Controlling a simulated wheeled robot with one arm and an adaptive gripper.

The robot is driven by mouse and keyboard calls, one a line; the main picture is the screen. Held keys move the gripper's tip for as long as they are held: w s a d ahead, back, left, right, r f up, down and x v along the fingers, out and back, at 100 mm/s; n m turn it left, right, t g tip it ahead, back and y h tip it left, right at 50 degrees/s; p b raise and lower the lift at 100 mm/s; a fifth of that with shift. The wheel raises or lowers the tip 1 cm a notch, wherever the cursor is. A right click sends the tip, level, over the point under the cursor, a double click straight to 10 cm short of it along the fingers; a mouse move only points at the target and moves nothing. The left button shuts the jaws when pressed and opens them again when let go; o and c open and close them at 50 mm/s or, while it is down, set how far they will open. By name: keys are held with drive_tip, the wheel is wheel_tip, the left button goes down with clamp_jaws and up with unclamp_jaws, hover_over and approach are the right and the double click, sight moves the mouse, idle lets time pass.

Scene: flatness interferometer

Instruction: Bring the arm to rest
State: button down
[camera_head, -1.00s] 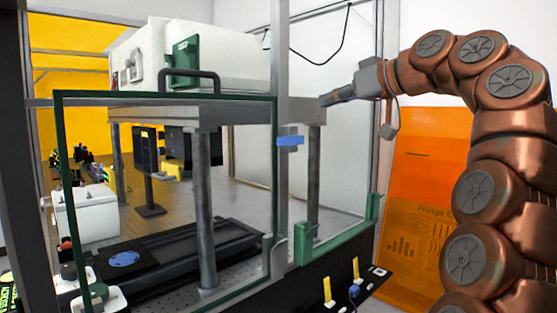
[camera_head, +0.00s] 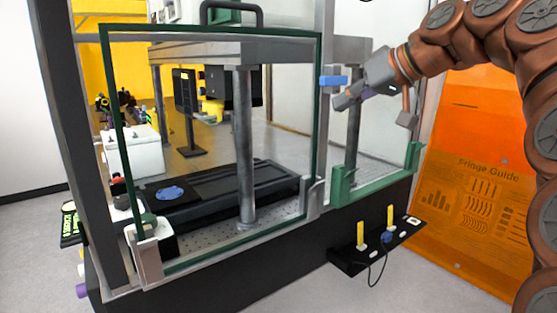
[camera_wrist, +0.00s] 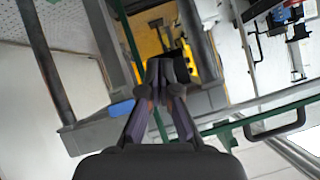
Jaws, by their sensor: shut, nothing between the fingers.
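My gripper (camera_head: 346,98) is at the upper right of the head view, in front of the glazed enclosure and beside the blue block (camera_head: 334,81) on its frame post. Its fingers are together with nothing between them. In the wrist view my gripper (camera_wrist: 166,70) points toward the enclosure, fingertips close together. My copper-coloured arm reaches in from the right edge. I cannot tell whether the gripper touches the post.
The green-edged door (camera_head: 318,120) stands before a dark stage with a blue disc (camera_head: 170,193). A black shelf (camera_head: 350,262) with yellow handles juts out below. An orange Fringe Guide panel (camera_head: 470,190) stands right. Grey floor (camera_head: 300,295) is open in front.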

drive_tip(key=s+a+f+m+g+h, duration=0.1)
drive_tip(key=s+a+f+g, duration=0.15)
drive_tip(key=f, duration=0.35)
drive_tip(key=s+a+f+g+h, duration=0.1)
drive_tip(key=s+f, duration=0.3)
drive_tip(key=f, duration=0.3)
drive_tip(key=s+d+f+m+g+h, duration=0.1)
drive_tip(key=s+d+f+g+h, duration=0.15)
drive_tip(key=s+f, duration=0.8)
drive_tip(key=s+d+f+m+g+h, duration=0.2)
drive_tip(key=s+d+f, duration=0.1)
drive_tip(key=s+f, duration=0.7)
drive_tip(key=s+d+f+m+g+h, duration=0.1)
drive_tip(key=s+d+f+g+h, duration=0.15)
drive_tip(key=s+f, duration=0.8)
wheel_tip(320, 180, up, 14)
drive_tip(key=y+p, duration=0.1)
drive_tip(key=p, duration=1.1)
drive_tip(key=shift+s+d+r, duration=0.2)
drive_tip(key=shift+s+d, duration=0.2)
drive_tip(key=shift+t, duration=0.25)
